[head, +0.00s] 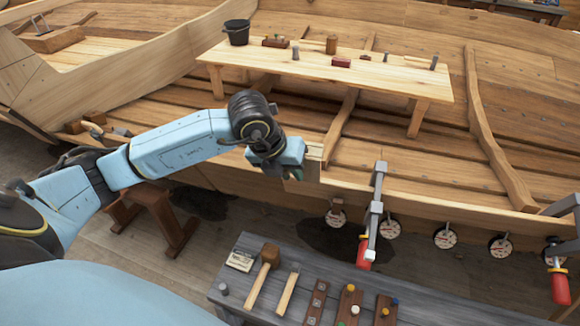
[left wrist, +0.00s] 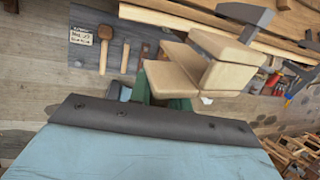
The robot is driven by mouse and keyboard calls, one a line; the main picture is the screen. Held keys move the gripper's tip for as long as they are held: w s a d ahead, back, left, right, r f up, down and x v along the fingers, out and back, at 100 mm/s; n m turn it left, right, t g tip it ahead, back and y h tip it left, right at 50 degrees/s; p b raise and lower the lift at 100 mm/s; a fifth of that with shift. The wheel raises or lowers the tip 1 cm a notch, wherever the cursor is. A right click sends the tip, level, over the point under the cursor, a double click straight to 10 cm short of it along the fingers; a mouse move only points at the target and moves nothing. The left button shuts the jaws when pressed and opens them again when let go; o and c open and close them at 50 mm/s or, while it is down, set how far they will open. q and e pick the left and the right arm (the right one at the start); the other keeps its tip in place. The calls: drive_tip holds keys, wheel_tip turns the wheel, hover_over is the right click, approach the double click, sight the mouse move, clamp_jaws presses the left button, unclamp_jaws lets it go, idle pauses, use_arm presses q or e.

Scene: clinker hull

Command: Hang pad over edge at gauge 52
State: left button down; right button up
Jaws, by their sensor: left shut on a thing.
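My left gripper (head: 296,172) is shut on a tan pad (head: 315,153), at the hull's near edge in the head view. In the left wrist view, the pad (left wrist: 175,78) shows as pale slabs joined at an angle, with green fingers (left wrist: 160,92) at its base. I cannot tell whether it touches the hull edge (head: 420,198). Several round dial gauges hang below this edge, among them one left of the near clamp (head: 336,218) and one right of it (head: 390,229). Their numbers are too small to read. My right gripper is not in view.
A grey clamp with a red handle (head: 375,205) grips the edge right of the pad; another (head: 560,275) is at the far right. A plank table (head: 385,75) with a black bucket (head: 237,32) stands inside the hull.

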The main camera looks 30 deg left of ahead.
use_arm(q)
drive_tip(key=w+f+b, duration=0.2)
drive_tip(key=f+b, duration=0.3)
drive_tip(key=f, duration=0.1)
drive_tip(key=w+a+f+b, duration=0.1)
drive_tip(key=w+f+b, duration=0.1)
drive_tip(key=f+b, duration=0.3)
drive_tip(key=shift+w+a+f, duration=0.25)
drive_tip(key=shift+f, duration=1)
drive_tip(key=shift+f+b, duration=0.25)
drive_tip(key=shift+b, duration=0.1)
drive_tip(key=c, duration=1.2)
unclamp_jaws()
drive_tip(key=shift+w, duration=0.1)
drive_tip(key=shift+c, duration=0.2)
drive_tip(key=v, duration=1.3)
drive_tip(key=shift+r, duration=0.2)
